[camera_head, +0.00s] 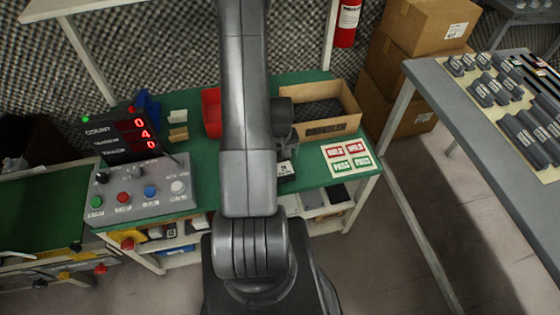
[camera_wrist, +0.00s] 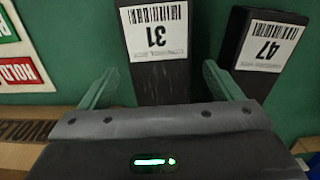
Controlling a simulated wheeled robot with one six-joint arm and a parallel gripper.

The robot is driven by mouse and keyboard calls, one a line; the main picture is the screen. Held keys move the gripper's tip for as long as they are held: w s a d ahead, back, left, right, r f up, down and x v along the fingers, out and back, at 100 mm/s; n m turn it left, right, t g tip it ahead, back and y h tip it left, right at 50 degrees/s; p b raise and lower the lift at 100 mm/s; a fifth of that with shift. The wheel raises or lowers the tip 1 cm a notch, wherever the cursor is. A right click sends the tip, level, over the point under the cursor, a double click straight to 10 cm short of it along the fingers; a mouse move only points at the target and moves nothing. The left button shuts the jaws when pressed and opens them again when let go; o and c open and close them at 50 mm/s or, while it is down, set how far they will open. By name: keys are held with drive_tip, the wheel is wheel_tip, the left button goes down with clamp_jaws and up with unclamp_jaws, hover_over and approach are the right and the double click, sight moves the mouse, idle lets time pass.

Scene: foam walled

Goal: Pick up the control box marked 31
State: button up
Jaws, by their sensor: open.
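The control box marked 31 (camera_wrist: 160,78) is a long black box with a white label, upside down in the wrist view, lying on the green bench top. My gripper (camera_wrist: 159,76) is open, with one pale green finger on each side of this box and gaps between. The box's near end is hidden behind the gripper body. In the head view, a small dark box with a white label (camera_head: 286,168) shows just right of my arm, which hides most of my gripper there. A second black box marked 47 (camera_wrist: 252,75) lies right of the right finger.
HOLD and PASS cards (camera_head: 347,158) lie on the green bench (camera_head: 325,195) to the right. A cardboard tray (camera_head: 345,122) and a red bin (camera_head: 211,112) stand behind. A button panel (camera_head: 145,192) and a counter display stand at left. A grey table (camera_head: 470,165) is at right.

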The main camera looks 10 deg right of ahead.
drive_tip(key=shift+f, duration=1)
drive_tip(key=shift+c, duration=0.4)
drive_tip(key=c, duration=1.2)
drive_tip(key=shift+r, duration=0.15)
